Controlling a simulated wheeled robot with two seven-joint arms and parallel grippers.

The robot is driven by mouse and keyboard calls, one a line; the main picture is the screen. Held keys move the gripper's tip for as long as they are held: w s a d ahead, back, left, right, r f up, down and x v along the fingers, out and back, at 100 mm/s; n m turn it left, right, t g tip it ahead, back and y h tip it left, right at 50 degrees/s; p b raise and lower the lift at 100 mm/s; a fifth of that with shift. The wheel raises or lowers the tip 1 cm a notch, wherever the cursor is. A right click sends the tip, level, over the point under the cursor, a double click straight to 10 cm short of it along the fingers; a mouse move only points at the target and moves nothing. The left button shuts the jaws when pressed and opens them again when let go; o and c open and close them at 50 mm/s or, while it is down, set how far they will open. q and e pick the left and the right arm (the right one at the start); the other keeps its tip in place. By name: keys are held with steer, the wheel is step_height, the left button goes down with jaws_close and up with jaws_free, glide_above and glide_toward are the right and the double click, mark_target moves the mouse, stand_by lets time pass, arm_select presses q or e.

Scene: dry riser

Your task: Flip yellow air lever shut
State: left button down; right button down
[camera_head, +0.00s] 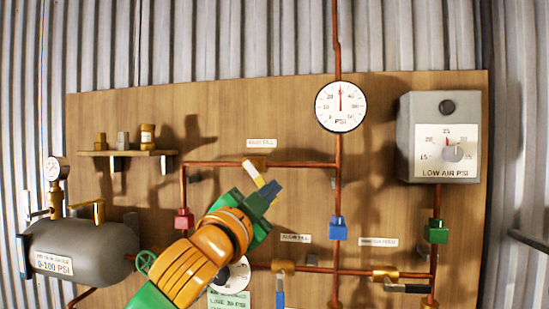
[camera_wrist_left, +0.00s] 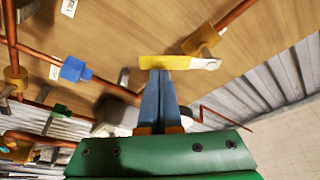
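The yellow air lever (camera_head: 251,169) sits at a brass valve on the upper copper pipe and slants down to the right, with a pale end. In the left wrist view the yellow lever (camera_wrist_left: 165,62) lies crosswise just past my fingertips, below the brass valve body (camera_wrist_left: 203,39). My left gripper (camera_head: 271,189) reaches up from the lower left to the lever's lower part and partly hides it. Its blue fingers (camera_wrist_left: 157,75) are together, with no clear gap. I cannot tell whether they touch the lever. My right gripper is in neither view.
A pressure gauge (camera_head: 341,107) and a grey low-air box (camera_head: 439,137) hang on the wooden board at the right. A small shelf (camera_head: 127,153) and a grey tank (camera_head: 82,250) are at the left. Lower pipes carry more valves, including a blue-handled lever (camera_head: 280,291).

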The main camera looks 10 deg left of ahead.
arm_select(q)
steer(key=shift+a+f, duration=0.4)
steer(key=shift+a, duration=0.3)
steer(key=shift+a+f, duration=0.35)
steer(key=shift+a, duration=0.3)
steer(key=shift+a+p, duration=0.15)
steer(key=shift+p, duration=0.15)
